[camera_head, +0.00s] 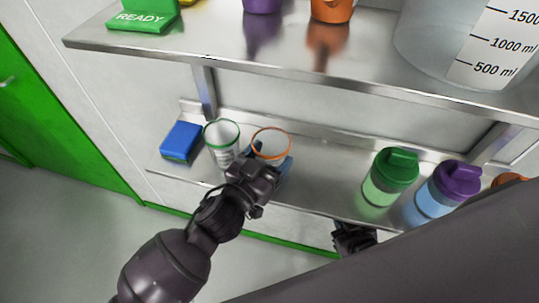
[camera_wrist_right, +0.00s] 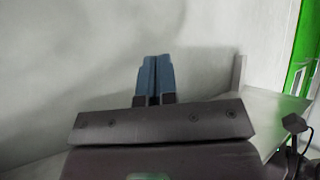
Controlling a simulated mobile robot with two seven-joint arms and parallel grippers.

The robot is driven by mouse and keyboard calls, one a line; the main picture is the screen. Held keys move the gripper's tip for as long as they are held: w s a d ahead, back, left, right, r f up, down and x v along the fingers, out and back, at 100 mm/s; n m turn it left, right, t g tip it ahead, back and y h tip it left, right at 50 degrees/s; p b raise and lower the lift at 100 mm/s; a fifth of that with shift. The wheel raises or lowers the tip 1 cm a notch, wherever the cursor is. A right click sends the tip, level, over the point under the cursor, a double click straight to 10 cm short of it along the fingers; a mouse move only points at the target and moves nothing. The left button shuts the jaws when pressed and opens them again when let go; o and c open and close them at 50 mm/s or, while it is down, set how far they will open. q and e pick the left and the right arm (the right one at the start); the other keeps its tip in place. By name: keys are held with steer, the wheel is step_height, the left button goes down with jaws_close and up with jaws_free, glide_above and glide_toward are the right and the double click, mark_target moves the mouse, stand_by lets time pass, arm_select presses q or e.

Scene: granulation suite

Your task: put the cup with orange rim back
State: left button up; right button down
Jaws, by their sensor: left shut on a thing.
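The clear cup with orange rim (camera_head: 271,141) is at the lower shelf (camera_head: 325,190), right of the clear cup with green rim (camera_head: 222,138). My left gripper (camera_head: 271,164) is shut on the orange-rimmed cup and hides much of its body. The cup looks upright; I cannot tell whether its base touches the shelf. My right gripper (camera_head: 354,238) is below the shelf's front edge in the head view, partly hidden. In the right wrist view its blue fingers (camera_wrist_right: 155,78) are together with nothing between them.
A blue box (camera_head: 181,141) lies at the shelf's left end. Green-lidded (camera_head: 390,176) and purple-lidded (camera_head: 447,189) shakers stand to the right, with an orange lid (camera_head: 509,179) beyond. The upper shelf (camera_head: 215,45) overhangs, carrying a large measuring vessel (camera_head: 440,50). Bare shelf lies between cup and green shaker.

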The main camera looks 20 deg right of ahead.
arm_select(q)
steer(key=o, duration=0.9)
steer(key=shift+r, duration=0.1)
steer(key=v, duration=1.2)
steer(key=w+a+f+n+t+y, duration=0.1)
steer(key=a, duration=0.1)
steer(key=w+a+f+n+y, duration=0.1)
steer(key=a+f+y, duration=0.1)
steer(key=w+a+f+n+t+y, duration=0.1)
steer(key=a, duration=0.2)
steer(key=shift+w+f+n+t+y, duration=0.15)
steer(key=shift+w+n+t+y, duration=0.15)
steer(key=shift+n, duration=0.1)
steer(key=s+a+f+n+y, duration=0.2)
steer(key=a+f, duration=0.3)
steer(key=a, duration=0.3)
steer(key=s+a+f+n+g+y, duration=0.1)
steer(key=s+a+f+y, duration=0.2)
steer(key=a, duration=0.5)
steer(key=s+a+f+n+g+y, duration=0.1)
steer(key=s+a+f+n+y, duration=0.1)
steer(key=a+f, duration=0.4)
steer(key=s+a+y, duration=0.1)
steer(key=y, duration=0.1)
steer(key=shift+s+a+f+n+y, duration=0.25)
steer(key=shift+a+f+n+y, duration=0.05)
steer(key=shift+a+f+y, duration=0.1)
